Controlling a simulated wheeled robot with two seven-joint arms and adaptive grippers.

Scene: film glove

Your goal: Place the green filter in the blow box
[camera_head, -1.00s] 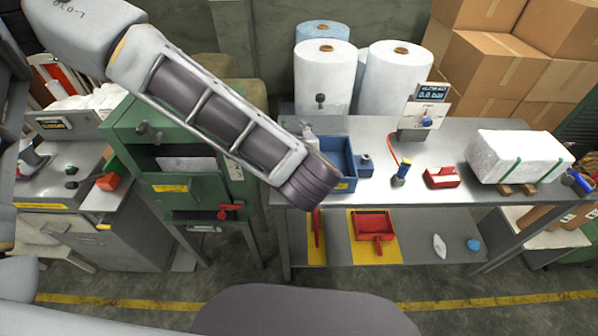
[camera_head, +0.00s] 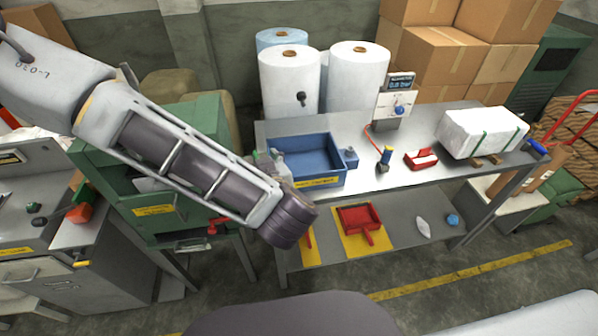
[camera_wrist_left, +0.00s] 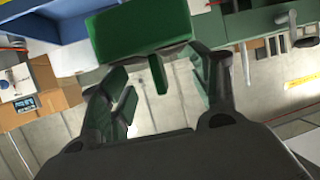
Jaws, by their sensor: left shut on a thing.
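The green filter (camera_wrist_left: 140,30) is a green block with a short green tab below it, seen in the left wrist view. My left gripper (camera_wrist_left: 158,78) is shut on it, with one finger on each side. An open blue box (camera_head: 308,160) with a yellow label, which looks like the blow box, stands on the grey bench just beyond the arm's end. Blue walls (camera_wrist_left: 80,20) also show at the upper left of the left wrist view. My right gripper is not in view.
On the bench (camera_head: 350,130) stand white rolls (camera_head: 290,80), a gauge (camera_head: 396,100), a red holder (camera_head: 421,159) and a strapped white block (camera_head: 483,132). A green machine (camera_head: 190,205) stands left. The lower shelf holds a red tray (camera_head: 360,217).

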